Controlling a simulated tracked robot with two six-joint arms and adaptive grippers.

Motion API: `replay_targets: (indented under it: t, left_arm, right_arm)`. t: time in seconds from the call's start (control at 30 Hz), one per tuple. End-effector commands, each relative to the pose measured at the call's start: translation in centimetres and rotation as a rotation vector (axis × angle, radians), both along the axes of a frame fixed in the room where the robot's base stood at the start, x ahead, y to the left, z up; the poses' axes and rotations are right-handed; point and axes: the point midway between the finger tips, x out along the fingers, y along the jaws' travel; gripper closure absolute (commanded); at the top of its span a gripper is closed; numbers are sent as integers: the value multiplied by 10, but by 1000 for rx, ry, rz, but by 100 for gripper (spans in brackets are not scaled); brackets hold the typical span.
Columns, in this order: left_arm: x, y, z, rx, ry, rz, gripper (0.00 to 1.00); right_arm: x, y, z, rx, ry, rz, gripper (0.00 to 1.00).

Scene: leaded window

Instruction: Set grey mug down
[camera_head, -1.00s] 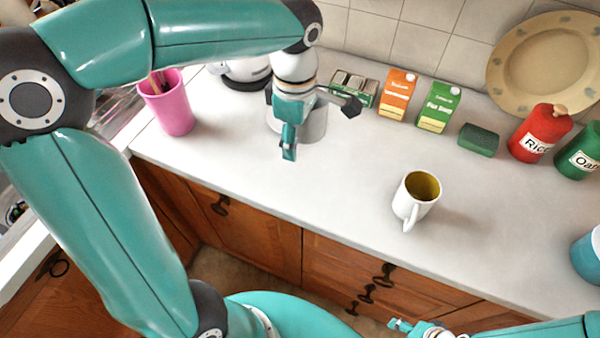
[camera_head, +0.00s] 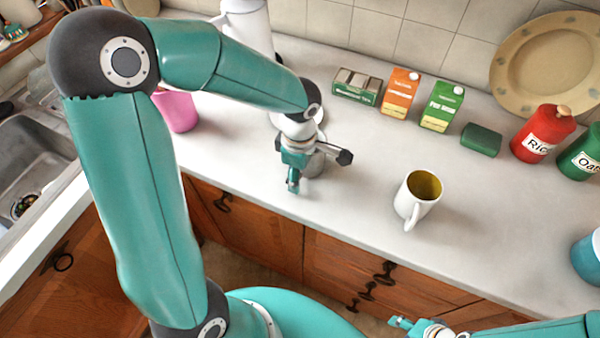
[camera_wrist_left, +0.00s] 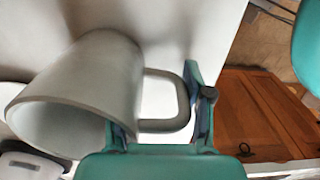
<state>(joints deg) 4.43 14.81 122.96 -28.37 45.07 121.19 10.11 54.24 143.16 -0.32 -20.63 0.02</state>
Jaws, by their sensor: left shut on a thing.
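The grey mug (camera_head: 315,164) is partly hidden behind my left gripper (camera_head: 293,176) in the head view, over the counter near its front edge. In the left wrist view, the grey mug (camera_wrist_left: 88,82) is large, with its open mouth toward the lower left. My left gripper (camera_wrist_left: 198,112) is shut on the mug's handle. I cannot tell whether the mug's base touches the counter. My right gripper (camera_head: 400,323) is at the bottom of the head view, off the counter's front; its jaws are too small to read.
A white mug (camera_head: 412,205), yellow inside, stands to the right on the counter (camera_head: 350,232). A pink cup (camera_head: 178,112) is at the left, partly behind my arm. Counter between the mugs is clear.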

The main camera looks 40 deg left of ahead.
Motion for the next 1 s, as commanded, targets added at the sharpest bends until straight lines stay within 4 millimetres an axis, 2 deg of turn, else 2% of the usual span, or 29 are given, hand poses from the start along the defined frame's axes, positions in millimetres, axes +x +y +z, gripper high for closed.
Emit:
replay_targets:
  t: [0.2,0.23,0.37,0.8,1.0]
  left_arm:
    - [0,0,-2,0,-1,0,100]
    - [0,0,-1,0,0,0,46]
    - [0,0,-1,0,0,0,24]
    - [0,0,4,1,-2,0,24]
    - [1,0,32,0,-7,1,24]
  right_arm:
    - [0,0,-4,0,0,0,51]
    - [0,0,-3,0,0,0,51]
    - [0,0,-2,0,0,0,51]
    - [0,0,0,0,0,0,51]
    - [0,0,-2,0,0,0,51]
